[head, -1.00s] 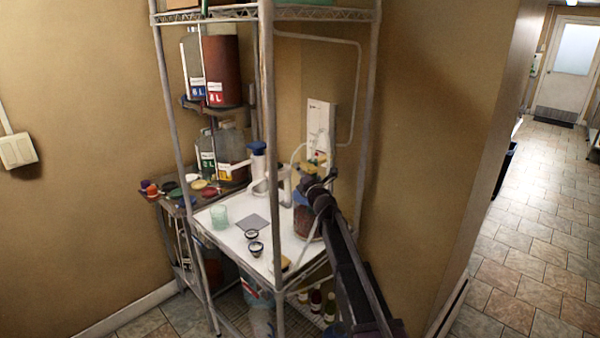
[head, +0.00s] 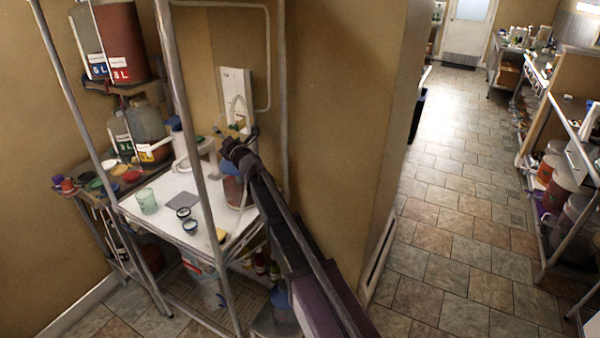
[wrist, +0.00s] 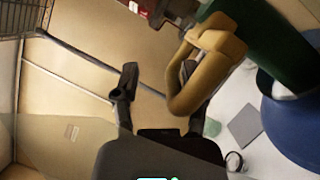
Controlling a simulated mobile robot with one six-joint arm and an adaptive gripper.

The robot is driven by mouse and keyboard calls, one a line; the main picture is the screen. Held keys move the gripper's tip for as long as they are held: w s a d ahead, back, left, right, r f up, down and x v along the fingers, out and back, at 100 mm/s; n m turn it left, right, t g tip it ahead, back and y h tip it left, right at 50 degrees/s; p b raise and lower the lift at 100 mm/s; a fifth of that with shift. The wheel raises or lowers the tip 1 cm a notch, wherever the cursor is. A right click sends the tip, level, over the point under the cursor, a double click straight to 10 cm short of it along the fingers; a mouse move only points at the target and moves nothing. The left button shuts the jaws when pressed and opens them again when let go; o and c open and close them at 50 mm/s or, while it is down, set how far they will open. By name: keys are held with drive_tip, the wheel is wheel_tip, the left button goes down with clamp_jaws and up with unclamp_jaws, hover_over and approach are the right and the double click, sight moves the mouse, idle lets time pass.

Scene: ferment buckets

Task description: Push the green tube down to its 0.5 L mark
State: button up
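In the wrist view the dark green tube (wrist: 262,42) runs across the upper right, with a yellow loop-shaped handle (wrist: 218,48) at its near end. My gripper (wrist: 158,73) has its two dark fingers spread apart. The handle overlaps the right finger in this view; I cannot tell whether they touch. Nothing is clamped between the fingers. A blue lid (wrist: 295,125) is below the tube at the right. In the head view the yellow handle (head: 233,127) is small above the blue-lidded brown bucket (head: 232,190), partly hidden by my arm. The 0.5 L mark cannot be read.
Metal rack posts (head: 190,120) stand in front. Tiled floor (head: 450,200) is open at the right.

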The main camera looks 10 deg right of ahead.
drive_tip(key=shift+r+p, duration=5.9)
drive_tip(key=shift+r, duration=0.35)
drive_tip(key=b+v, duration=0.4)
drive_tip(key=v, duration=1)
drive_tip(key=s+d+f+m+g+h+b, duration=0.1)
drive_tip(key=s+d+f+m+h+b, duration=0.1)
drive_tip(key=d+f+m+h+b, duration=0.2)
drive_tip(key=s+d+f+m+g+h+b, duration=0.2)
drive_tip(key=d+f+m+h+b, duration=0.1)
drive_tip(key=d+f+m+h, duration=0.6)
drive_tip(key=shift+d+f+m+g+b, duration=0.35)
drive_tip(key=shift+d+f+m, duration=1.95)
drive_tip(key=shift+f+m, duration=0.55)
drive_tip(key=shift+n, duration=0.25)
drive_tip(key=w+a+r+n+t+y+p, duration=0.2)
drive_tip(key=a+r+n+y+p, duration=0.1)
drive_tip(key=a+r+n+y, duration=0.3)
drive_tip(key=w+a+r+n+t+y+p, duration=0.1)
drive_tip(key=w+a+r+n+y+p, duration=0.1)
drive_tip(key=a+r+n+y+p, duration=0.2)
drive_tip(key=a+r+n+y, duration=0.3)
drive_tip(key=a+r+n, duration=0.4)
drive_tip(key=n, duration=0.1)
drive_tip(key=shift+a+r+t, duration=0.15)
drive_tip(key=shift+r+t, duration=0.1)
drive_tip(key=shift+t, duration=0.1)
